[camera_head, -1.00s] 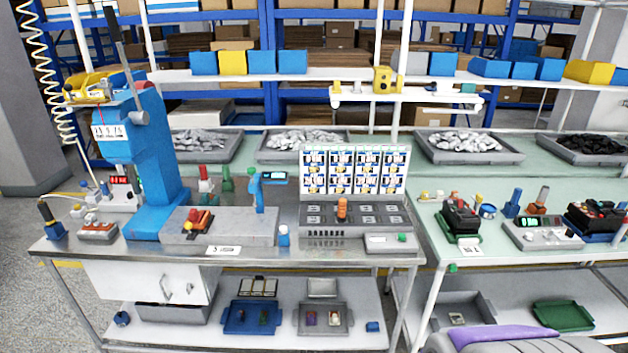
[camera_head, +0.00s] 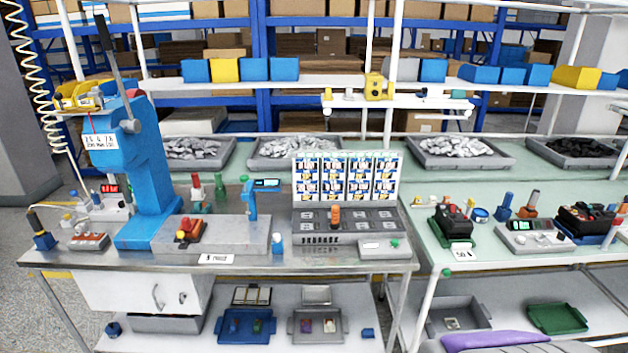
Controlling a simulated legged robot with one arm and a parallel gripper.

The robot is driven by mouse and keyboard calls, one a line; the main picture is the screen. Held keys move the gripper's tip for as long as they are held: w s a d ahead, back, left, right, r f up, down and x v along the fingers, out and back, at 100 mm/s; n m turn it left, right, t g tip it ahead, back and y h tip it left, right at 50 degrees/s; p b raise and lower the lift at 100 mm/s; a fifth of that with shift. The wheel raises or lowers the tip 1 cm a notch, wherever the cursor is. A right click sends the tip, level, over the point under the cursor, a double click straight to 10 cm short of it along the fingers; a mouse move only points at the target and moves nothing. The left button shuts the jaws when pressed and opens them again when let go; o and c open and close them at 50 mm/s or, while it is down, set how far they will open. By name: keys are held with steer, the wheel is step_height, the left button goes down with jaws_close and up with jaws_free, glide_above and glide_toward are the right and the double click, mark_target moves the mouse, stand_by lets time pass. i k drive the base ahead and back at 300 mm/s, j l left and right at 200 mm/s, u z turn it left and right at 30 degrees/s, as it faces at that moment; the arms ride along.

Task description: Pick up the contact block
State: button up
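I cannot tell for sure which part is the contact block. A small red and dark block with a yellow part (camera_head: 190,229) sits on the grey plate (camera_head: 228,236) beneath the blue press (camera_head: 146,170). An orange part (camera_head: 334,216) stands upright on a grey fixture with several sockets (camera_head: 300,226). On the lower shelf, a blue tray (camera_head: 228,338) and a grey tray (camera_head: 298,338) each hold small parts, too small to make out. My gripper is not in view.
The steel bench (camera_head: 120,262) has a white label and small bottles on it. A second, green-topped bench (camera_head: 480,255) to the right carries black devices. Grey bins (camera_head: 460,160) of parts stand behind. My purple and grey body part shows at the lower right.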

mark_target(335, 222)
steer(key=i+j+z, duration=0.2)
steer(key=i+j, duration=0.25)
steer(key=i+j+z, duration=0.2)
steer(key=i+j, duration=0.2)
steer(key=i+j+z, duration=0.2)
steer(key=i+j, duration=0.2)
steer(key=j, duration=0.25)
